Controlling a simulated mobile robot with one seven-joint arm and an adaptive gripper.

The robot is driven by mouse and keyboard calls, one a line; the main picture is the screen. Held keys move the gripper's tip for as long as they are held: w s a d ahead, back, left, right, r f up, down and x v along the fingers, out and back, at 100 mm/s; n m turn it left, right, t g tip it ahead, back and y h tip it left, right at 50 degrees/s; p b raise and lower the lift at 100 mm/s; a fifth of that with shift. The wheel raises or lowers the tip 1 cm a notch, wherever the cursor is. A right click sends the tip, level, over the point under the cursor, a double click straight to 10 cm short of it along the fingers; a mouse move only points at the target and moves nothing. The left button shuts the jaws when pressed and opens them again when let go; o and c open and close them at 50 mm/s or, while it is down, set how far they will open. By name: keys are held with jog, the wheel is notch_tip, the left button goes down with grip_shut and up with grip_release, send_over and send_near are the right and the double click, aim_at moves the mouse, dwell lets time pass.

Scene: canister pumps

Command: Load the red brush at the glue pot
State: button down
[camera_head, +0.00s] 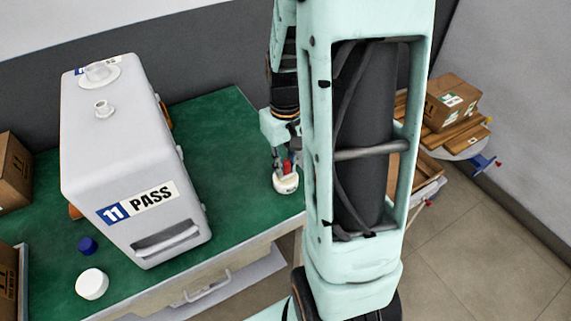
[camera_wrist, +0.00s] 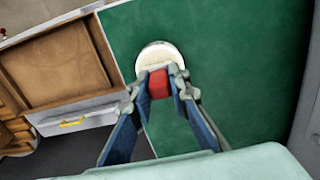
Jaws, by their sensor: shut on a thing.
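My gripper (camera_wrist: 160,93) is shut on the red brush (camera_wrist: 158,84), whose red part shows between the fingertips in the wrist view. The brush also shows as a small red piece in the head view (camera_head: 287,167). The glue pot (camera_head: 286,185) is a small white round pot near the right edge of the green table top. In the wrist view the pot (camera_wrist: 153,56) has a pale cream inside, and the gripper is right over its near side. The brush's lower end is hidden, so I cannot tell whether it touches the glue.
A large grey canister (camera_head: 135,150) marked "11 PASS" stands on the green table (camera_head: 225,130), left of my gripper. A blue cap (camera_head: 87,246) and a white round lid (camera_head: 92,284) lie in front of it. Cardboard boxes (camera_head: 452,103) stand on a cart at right.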

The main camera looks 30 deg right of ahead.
aim_at(285, 161)
dwell(0.3)
jog(key=shift+r+p, duration=2.75)
jog(key=shift+r, duration=0.7)
